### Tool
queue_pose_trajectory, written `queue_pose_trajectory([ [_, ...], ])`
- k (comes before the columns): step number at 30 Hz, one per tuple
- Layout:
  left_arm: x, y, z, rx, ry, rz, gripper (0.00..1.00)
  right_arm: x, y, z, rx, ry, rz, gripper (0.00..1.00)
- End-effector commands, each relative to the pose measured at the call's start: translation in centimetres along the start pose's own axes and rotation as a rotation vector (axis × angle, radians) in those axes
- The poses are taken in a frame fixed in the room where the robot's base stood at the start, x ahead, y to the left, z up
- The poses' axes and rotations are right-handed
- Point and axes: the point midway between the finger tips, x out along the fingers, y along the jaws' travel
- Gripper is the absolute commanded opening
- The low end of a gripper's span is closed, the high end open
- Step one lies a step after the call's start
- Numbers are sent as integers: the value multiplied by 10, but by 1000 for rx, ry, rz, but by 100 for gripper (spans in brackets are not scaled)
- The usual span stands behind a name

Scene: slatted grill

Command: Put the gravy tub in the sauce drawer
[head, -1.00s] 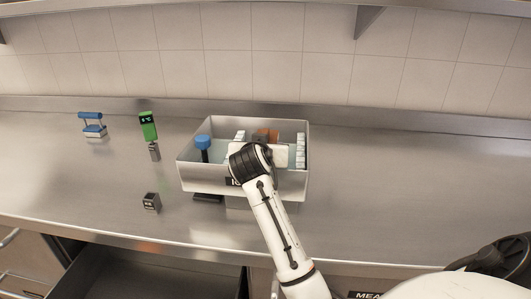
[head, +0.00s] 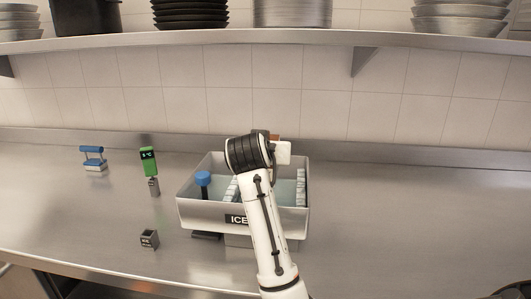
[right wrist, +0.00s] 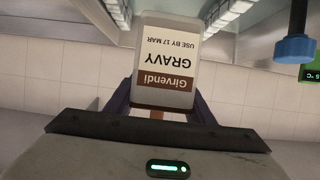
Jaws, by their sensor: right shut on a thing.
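The gravy tub (right wrist: 165,62), a pale tub with a brown and white label reading "Girvendi GRAVY", is between the fingers of my right gripper (right wrist: 162,108) in the right wrist view. Its label appears upside down there. In the head view my right gripper (head: 268,150) is over the back of the ice bin (head: 205,214) and hides most of the tub. An open drawer (head: 92,291) shows only as a dark strip at the bottom left of the head view. I cannot read any label on it. My left gripper is not in view.
The ice bin holds white blocks and a blue-topped item (head: 203,179). A green thermometer (head: 148,160), a blue-handled item (head: 93,158) and a small dark block (head: 149,238) stand to its left. A shelf (head: 300,43) with dishes runs above.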

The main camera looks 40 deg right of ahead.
Motion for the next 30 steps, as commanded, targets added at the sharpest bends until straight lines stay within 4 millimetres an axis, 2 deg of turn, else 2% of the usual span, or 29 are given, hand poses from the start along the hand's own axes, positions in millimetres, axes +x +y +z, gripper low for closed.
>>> queue_pose_trajectory([
  [3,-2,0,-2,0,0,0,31,-5,0,-13,5,10,-2,8],
  [15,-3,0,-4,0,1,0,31,-18,0,-44,4,8,-1,8],
  [30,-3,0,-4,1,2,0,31,-20,0,-48,2,7,-1,8],
])
